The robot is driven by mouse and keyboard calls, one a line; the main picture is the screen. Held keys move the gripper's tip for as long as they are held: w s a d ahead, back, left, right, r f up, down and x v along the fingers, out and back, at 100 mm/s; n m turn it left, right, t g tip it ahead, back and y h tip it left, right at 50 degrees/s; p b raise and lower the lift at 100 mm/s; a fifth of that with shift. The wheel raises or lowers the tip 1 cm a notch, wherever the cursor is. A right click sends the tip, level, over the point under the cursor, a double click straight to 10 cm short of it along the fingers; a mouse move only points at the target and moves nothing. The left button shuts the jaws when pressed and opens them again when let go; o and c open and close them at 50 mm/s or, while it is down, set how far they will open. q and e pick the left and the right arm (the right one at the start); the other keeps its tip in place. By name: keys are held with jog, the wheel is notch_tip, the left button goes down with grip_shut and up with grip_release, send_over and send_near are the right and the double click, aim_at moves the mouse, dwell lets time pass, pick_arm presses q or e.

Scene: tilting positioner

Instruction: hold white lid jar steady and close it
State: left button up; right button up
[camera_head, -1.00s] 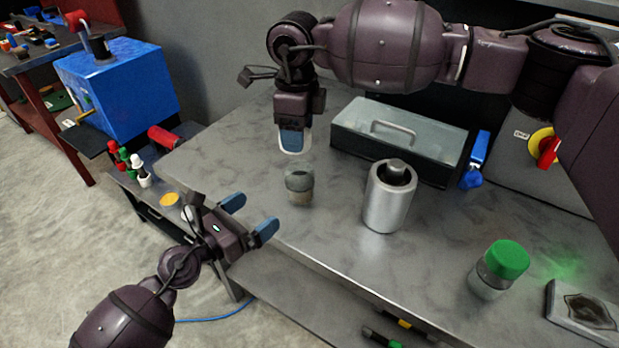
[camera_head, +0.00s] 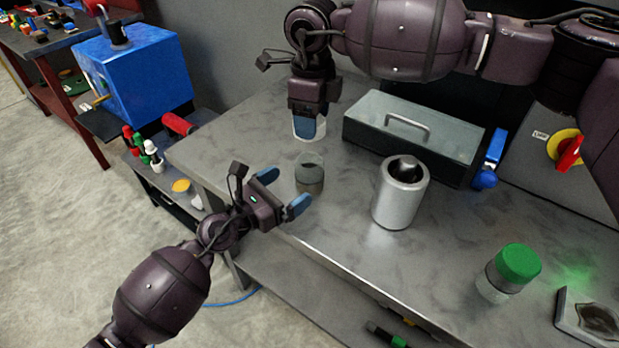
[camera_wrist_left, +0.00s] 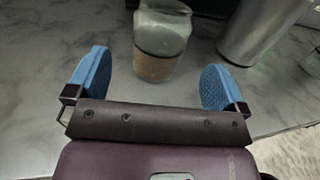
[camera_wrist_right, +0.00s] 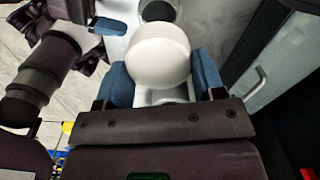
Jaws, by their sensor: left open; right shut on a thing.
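The jar (camera_head: 309,175) is clear and open-topped, with brownish contents in its lower part. It stands upright on the grey bench near its left end. My left gripper (camera_head: 282,191) is open and low, just to the left of the jar. In the left wrist view the jar (camera_wrist_left: 162,42) shows ahead, in the gap between the fingertips, touching neither. My right gripper (camera_wrist_right: 160,85) points down, shut on the round white lid (camera_wrist_right: 157,58). In the head view the lid (camera_head: 310,134) hangs above and behind the jar, mostly hidden by the fingers.
A metal canister (camera_head: 400,200) stands right of the jar. A grey toolbox (camera_head: 405,140) with a handle is behind it. A green-lidded jar (camera_head: 517,264) and a small tray (camera_head: 572,322) are at the right.

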pick_arm(q)
jog(key=x, duration=0.7)
jog(key=shift+w+d, duration=0.1)
jog(key=shift+d, duration=0.05)
jog(key=c, duration=1.4)
pick_arm(e)
send_over(312, 161)
jog(key=shift+f, duration=2.5)
